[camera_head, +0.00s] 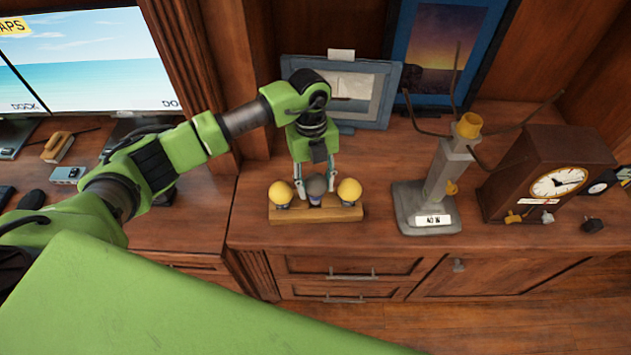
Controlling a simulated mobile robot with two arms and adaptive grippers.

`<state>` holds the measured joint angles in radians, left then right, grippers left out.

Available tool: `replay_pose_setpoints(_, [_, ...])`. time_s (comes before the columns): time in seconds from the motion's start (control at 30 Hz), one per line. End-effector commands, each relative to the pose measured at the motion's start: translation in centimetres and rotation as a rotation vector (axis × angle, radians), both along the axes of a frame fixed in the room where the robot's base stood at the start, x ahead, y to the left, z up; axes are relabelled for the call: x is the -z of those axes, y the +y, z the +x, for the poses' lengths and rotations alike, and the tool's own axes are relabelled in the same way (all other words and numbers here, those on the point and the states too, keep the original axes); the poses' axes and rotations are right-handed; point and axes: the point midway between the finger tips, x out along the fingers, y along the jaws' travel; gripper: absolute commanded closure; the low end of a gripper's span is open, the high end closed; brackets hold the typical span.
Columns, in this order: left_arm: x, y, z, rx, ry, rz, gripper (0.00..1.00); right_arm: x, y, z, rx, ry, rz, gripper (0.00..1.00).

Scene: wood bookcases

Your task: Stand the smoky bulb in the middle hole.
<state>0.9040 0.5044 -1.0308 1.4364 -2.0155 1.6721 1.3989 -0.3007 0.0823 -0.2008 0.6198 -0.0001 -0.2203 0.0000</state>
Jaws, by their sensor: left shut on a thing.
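The smoky bulb (317,187) is a dark grey globe. It stands at the middle of a wooden block (316,214), between two yellow bulbs, one on the left (280,192) and one on the right (349,190). My left gripper (316,186) points down over the block and is shut on the smoky bulb, with a finger on each side of it. The bulb looks upright. The middle hole is hidden behind the bulb, so I cannot tell how deep the bulb sits. My right gripper is not in view.
A grey lamp stand (427,207) with a "40 W" label and thin branching arms stands right of the block. A wooden clock (549,178) is farther right. Picture frames (345,90) lean behind my left arm. The counter left of the block is clear.

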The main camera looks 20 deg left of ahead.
Motion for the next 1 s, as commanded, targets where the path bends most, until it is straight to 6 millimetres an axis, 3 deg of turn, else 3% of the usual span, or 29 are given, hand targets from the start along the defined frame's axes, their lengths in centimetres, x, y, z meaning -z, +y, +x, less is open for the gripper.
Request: replay_pose_setpoints(1.0, [0.80, 0.00, -0.01, 0.000, 0.000, 0.000, 0.72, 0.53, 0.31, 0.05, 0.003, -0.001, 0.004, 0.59])
